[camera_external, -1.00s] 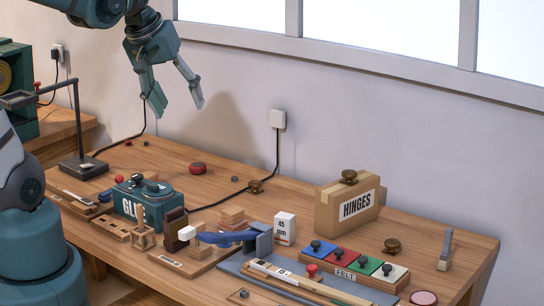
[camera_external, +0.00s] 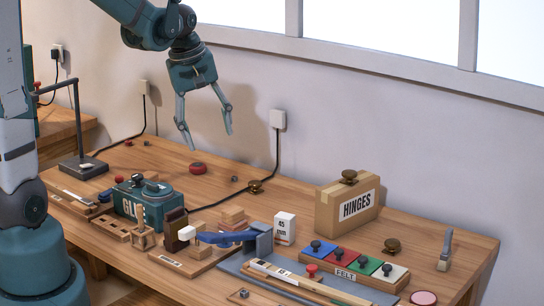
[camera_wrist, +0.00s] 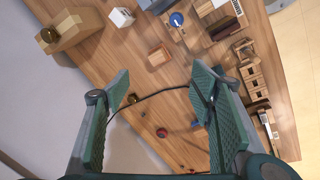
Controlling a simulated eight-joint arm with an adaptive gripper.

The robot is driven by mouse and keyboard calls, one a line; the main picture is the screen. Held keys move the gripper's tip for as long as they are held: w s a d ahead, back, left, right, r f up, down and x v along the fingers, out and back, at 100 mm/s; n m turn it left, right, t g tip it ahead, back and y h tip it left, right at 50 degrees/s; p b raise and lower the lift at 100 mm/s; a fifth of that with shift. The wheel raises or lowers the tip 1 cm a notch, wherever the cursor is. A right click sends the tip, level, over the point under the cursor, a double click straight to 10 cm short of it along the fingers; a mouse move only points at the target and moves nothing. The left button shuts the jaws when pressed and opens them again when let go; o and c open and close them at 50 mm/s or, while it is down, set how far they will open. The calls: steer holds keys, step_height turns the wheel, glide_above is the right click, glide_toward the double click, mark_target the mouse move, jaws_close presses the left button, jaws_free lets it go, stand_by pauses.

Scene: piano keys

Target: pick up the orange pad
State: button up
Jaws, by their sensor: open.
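I see no pad that is clearly orange. A felt holder (camera_external: 343,273) at the right front carries a row of coloured pads with dark knobs: blue (camera_external: 312,251), red (camera_external: 336,258), green (camera_external: 362,267) and white (camera_external: 396,275). The red pad is the closest to orange. My gripper (camera_external: 207,136) is open and empty, high over the back left of the bench, well left of the pads. Its two spread fingers also show in the wrist view (camera_wrist: 162,88). The felt holder cannot be made out in the wrist view.
A hinges box (camera_external: 346,207) stands behind the pads. A glue tin (camera_external: 126,203), a blue-handled tool (camera_external: 220,238) and wooden blocks crowd the left and middle. A red round object (camera_external: 197,168) lies below my gripper. A pinkish disc (camera_external: 423,298) lies at the front right.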

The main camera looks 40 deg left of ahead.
mark_target(232, 209)
steer(key=w+f+n+g+b, duration=0.1)
steer(key=w+f+n, duration=0.1)
steer(key=f, duration=0.4)
steer(key=w+a+f+n+b, duration=0.1)
steer(key=w+f+n, duration=0.1)
steer(key=w+f, duration=0.2)
steer(key=w+f+n+g+h+b, duration=0.1)
steer(key=w+f+n+b, duration=0.1)
steer(key=f, duration=0.7)
steer(key=shift+w+a+g, duration=0.3)
steer(key=shift+w+a, duration=0.05)
steer(key=shift+w, duration=0.25)
steer(key=shift+d+f, duration=0.25)
steer(key=shift+f, duration=1)
steer(key=shift+s+d+f+b, duration=0.1)
steer(key=shift+d+f+b, duration=0.1)
steer(key=shift+f, duration=0.65)
steer(key=shift+d+f+b, duration=0.1)
steer(key=shift+f+b, duration=0.05)
steer(key=shift+f, duration=0.7)
steer(key=shift+s+d+f+b, duration=0.1)
steer(key=shift+d+f+b, duration=0.1)
steer(key=shift+f, duration=0.65)
steer(key=c, duration=1)
